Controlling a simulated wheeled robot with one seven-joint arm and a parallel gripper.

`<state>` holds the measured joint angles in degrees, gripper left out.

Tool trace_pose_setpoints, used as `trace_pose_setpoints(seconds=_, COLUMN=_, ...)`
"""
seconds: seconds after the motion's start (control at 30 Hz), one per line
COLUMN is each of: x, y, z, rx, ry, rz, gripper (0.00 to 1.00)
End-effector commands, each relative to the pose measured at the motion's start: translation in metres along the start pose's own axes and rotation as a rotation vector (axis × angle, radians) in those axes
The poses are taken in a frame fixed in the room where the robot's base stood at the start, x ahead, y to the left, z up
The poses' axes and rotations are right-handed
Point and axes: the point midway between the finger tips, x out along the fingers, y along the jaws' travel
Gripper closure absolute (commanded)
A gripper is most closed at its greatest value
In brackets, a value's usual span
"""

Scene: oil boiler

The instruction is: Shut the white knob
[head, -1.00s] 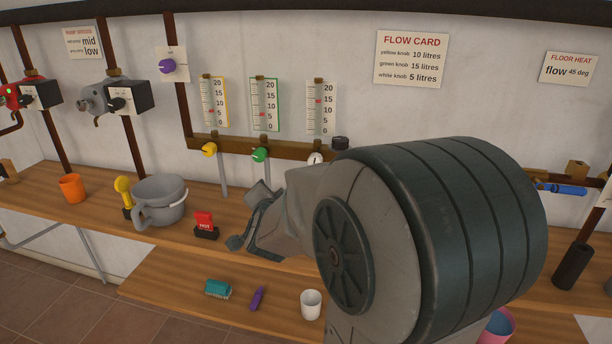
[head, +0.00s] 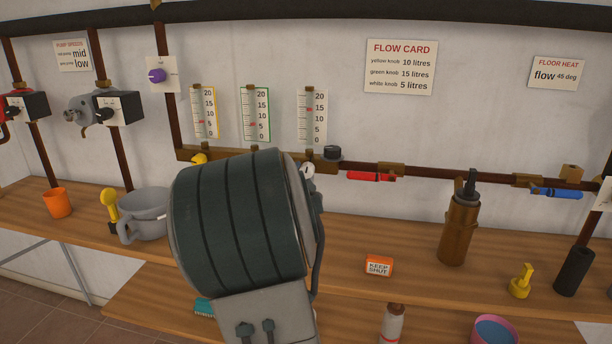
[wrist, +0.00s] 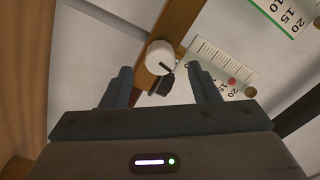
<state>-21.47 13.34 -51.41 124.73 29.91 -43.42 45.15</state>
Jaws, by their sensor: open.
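The white knob (wrist: 160,54) has a dark pointer line and sits on the brown rail in the wrist view. In the head view only part of the white knob (head: 308,170) shows, beside my arm. My gripper (wrist: 159,78) is open and empty, its two dark fingers apart, pointing at the rail with the knob ahead between them. In the head view my arm hides the gripper. The white-framed gauge (head: 312,116) stands above the knob, its red marker about mid-scale or higher.
The green knob is hidden behind my arm; the yellow knob (head: 199,158) shows at its left. A dark round part (head: 332,152) sits on the rail just right of the white knob. A red lever (head: 371,176) is further right. The flow card (head: 401,67) hangs above.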

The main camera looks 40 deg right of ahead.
Motion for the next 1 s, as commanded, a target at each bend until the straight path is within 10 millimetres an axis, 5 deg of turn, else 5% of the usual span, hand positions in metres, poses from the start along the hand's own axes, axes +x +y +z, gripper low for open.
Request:
trace_pose_setpoints(seconds=0.3, x=0.042, y=0.001, z=0.000, rx=-0.001, ry=0.001, rz=0.001, gripper=0.45)
trace_pose_setpoints(seconds=0.73, x=0.050, y=0.000, z=0.000, rx=0.001, ry=-0.001, rz=0.000, gripper=0.45)
trace_pose_setpoints(seconds=0.9, x=0.050, y=0.000, z=0.000, rx=0.001, ry=-0.001, rz=0.000, gripper=0.89)
trace_pose_setpoints(seconds=1.0, x=0.047, y=-0.001, z=0.002, rx=0.001, ry=-0.001, rz=0.000, gripper=0.90)
